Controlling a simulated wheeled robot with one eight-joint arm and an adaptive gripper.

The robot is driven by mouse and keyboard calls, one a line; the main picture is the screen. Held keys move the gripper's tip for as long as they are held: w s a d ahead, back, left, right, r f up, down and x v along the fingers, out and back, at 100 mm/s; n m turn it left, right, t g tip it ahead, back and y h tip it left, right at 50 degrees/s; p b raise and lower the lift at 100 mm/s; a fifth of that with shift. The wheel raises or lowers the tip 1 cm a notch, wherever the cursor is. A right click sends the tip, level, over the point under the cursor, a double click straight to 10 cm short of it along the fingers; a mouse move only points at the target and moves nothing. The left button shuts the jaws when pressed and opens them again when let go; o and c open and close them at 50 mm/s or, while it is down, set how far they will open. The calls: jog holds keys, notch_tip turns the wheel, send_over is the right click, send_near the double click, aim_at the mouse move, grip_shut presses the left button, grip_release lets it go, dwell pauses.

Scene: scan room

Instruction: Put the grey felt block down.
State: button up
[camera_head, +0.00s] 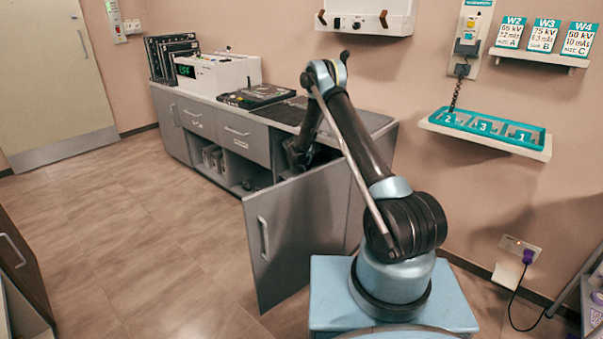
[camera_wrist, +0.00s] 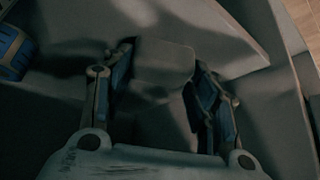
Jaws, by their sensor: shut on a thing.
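The grey felt block (camera_wrist: 165,62) shows in the wrist view as a dull grey, rounded block between the fingers of my gripper (camera_wrist: 163,78). My gripper is shut on it. The block is over or on a grey surface in deep shadow; I cannot tell whether it touches that surface. In the head view my arm reaches down behind the open cabinet door, into the cabinet's right part. The gripper and block are hidden there.
The grey cabinet door (camera_head: 300,235) stands open in front of my arm. The counter (camera_head: 365,118) is above, with a black tray (camera_head: 255,96) and a white device (camera_head: 225,73). A blue object with yellow marks (camera_wrist: 12,52) lies left in the wrist view.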

jog(key=o, duration=1.1)
jog(key=shift+c, duration=0.2)
jog(key=shift+r, duration=0.1)
jog(key=v, duration=1.2)
